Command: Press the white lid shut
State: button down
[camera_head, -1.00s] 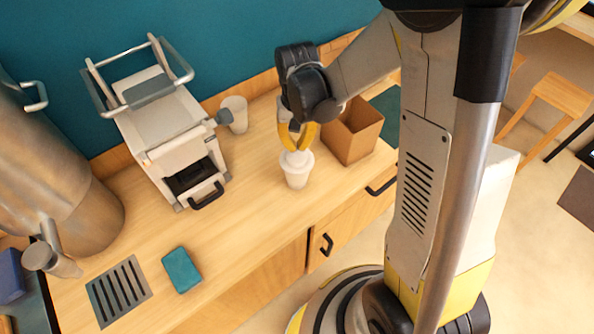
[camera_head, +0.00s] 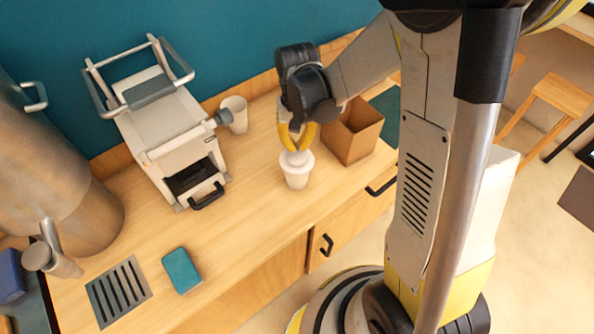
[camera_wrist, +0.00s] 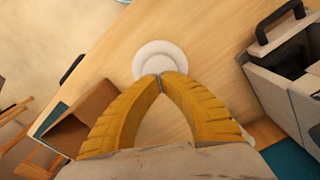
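A white cup (camera_head: 297,181) stands upright on the wooden counter. A white lid (camera_head: 297,158) sits on its top; in the wrist view the round lid (camera_wrist: 152,56) shows just beyond my fingertips. Whether its rim is fully seated I cannot tell. My gripper (camera_head: 296,150) points down directly over the lid. Its two yellow fingers meet at the tips in the wrist view (camera_wrist: 160,79), with nothing held between them. The tips are at or very close to the lid top; contact is not clear. The fingers hide part of the lid.
An open brown box (camera_head: 352,134) stands right of the cup. A second pale cup (camera_head: 234,114) stands behind, beside the white machine (camera_head: 168,130). A teal sponge-like block (camera_head: 182,270) and a drain grate (camera_head: 118,291) lie at the front left. The counter left of the cup is clear.

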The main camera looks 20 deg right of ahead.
aim_at(297, 156)
jog(key=shift+f+b, duration=1.55)
jog(key=shift+f, duration=0.15)
notch_tip(297, 156, up, 7)
jog(key=p, duration=0.4)
jog(key=shift+f, duration=0.2)
jog(key=shift+f, duration=0.1)
jog(key=s+r+n+t+b, duration=0.2)
jog(key=s+t+b, duration=0.5)
jog(key=s+b, duration=0.4)
jog(key=shift+s+v, duration=0.2)
jog(key=shift+v, duration=0.9)
